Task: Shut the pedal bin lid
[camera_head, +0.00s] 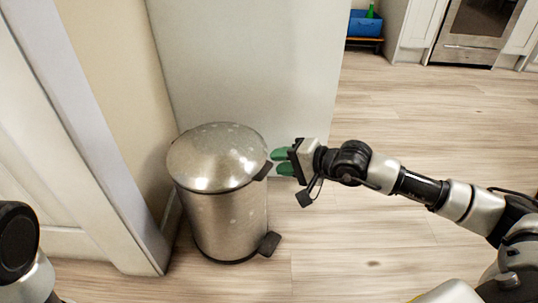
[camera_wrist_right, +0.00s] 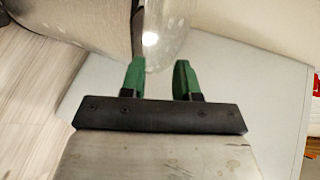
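The pedal bin (camera_head: 226,222) is a brushed-metal cylinder standing on the floor, with a black pedal (camera_head: 269,243) low on its right front. Its domed lid (camera_head: 217,157) lies down over the body, and I see no clear gap at the seam. My right gripper (camera_head: 277,161) is just right of the lid, by its dark tab (camera_head: 263,171); I cannot tell whether it touches. In the right wrist view its green fingers (camera_wrist_right: 160,66) are apart with nothing between them, and the bin (camera_wrist_right: 92,22) shows beyond them. My left gripper is out of view.
A pale panel (camera_head: 245,65) stands right behind the bin, and a wall with white trim (camera_head: 95,130) is close on its left. Wooden floor (camera_head: 420,115) is clear to the right. A blue box (camera_head: 366,24) and an oven (camera_head: 476,30) are at the back.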

